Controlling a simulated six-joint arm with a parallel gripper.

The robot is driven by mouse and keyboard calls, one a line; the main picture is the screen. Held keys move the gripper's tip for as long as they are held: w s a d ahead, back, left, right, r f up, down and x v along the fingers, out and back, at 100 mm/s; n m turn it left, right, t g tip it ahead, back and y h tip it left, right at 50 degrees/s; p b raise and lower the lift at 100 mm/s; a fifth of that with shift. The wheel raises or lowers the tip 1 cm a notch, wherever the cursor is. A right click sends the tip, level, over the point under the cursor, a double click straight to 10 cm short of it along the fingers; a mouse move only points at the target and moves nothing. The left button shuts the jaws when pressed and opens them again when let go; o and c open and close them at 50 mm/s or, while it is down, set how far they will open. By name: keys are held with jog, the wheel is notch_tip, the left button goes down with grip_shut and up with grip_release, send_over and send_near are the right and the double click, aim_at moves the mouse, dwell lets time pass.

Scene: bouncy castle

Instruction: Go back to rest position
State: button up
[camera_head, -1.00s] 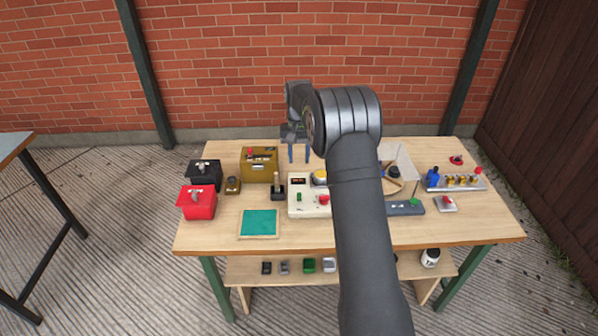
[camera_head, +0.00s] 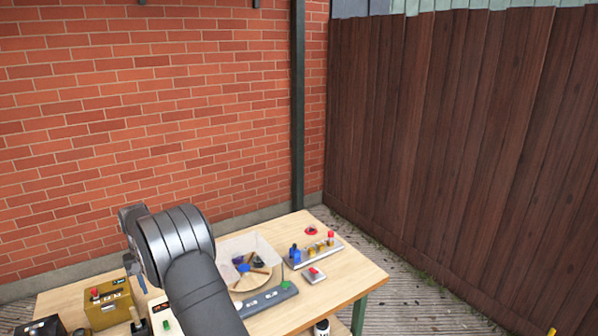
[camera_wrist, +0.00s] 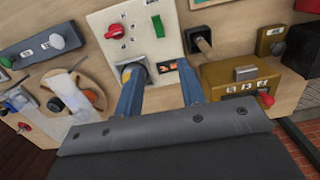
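My gripper shows in the wrist view (camera_wrist: 160,88), with its two blue-grey fingers spread apart and nothing between them. The fingers hang above the table (camera_head: 340,273), over the white control box (camera_wrist: 135,32) with its red knob, green switch, yellow-ringed knob and small display. In the head view my arm's dark wrist end (camera_head: 130,225) is above the left part of the table, and the fingertips are largely hidden there.
A brass box (camera_head: 110,305) with a red knob is at the left. A grey strip (camera_head: 268,300) with a green knob and a row of blue and brass parts (camera_head: 318,250) lie to the right. A brick wall (camera_head: 150,110) stands behind.

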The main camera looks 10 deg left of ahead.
jog(key=f, duration=1.3)
jog(key=shift+s+d+f, duration=0.25)
jog(key=shift+s+d, duration=0.05)
jog(key=shift+s, duration=0.05)
jog(key=shift+r, duration=0.15)
notch_tip(320, 180, up, 17)
notch_tip(320, 180, down, 17)
jog(key=shift+f, duration=0.15)
jog(key=shift+s+d+r+t+y, duration=0.2)
jog(key=shift+d+t+y, duration=0.05)
jog(key=shift+t+y, duration=0.55)
jog(key=shift+s+d+r+t+y, duration=0.1)
jog(key=shift+s+d+t+y, duration=0.1)
jog(key=shift+t+y, duration=0.35)
jog(key=shift+s+d+t+y, duration=0.1)
jog(key=shift+s+t+y, duration=0.05)
jog(key=shift+t+y, duration=0.4)
jog(key=v, duration=1.4)
jog(key=shift+r, duration=0.35)
jog(key=shift+o, duration=0.2)
jog(key=shift+d, duration=0.1)
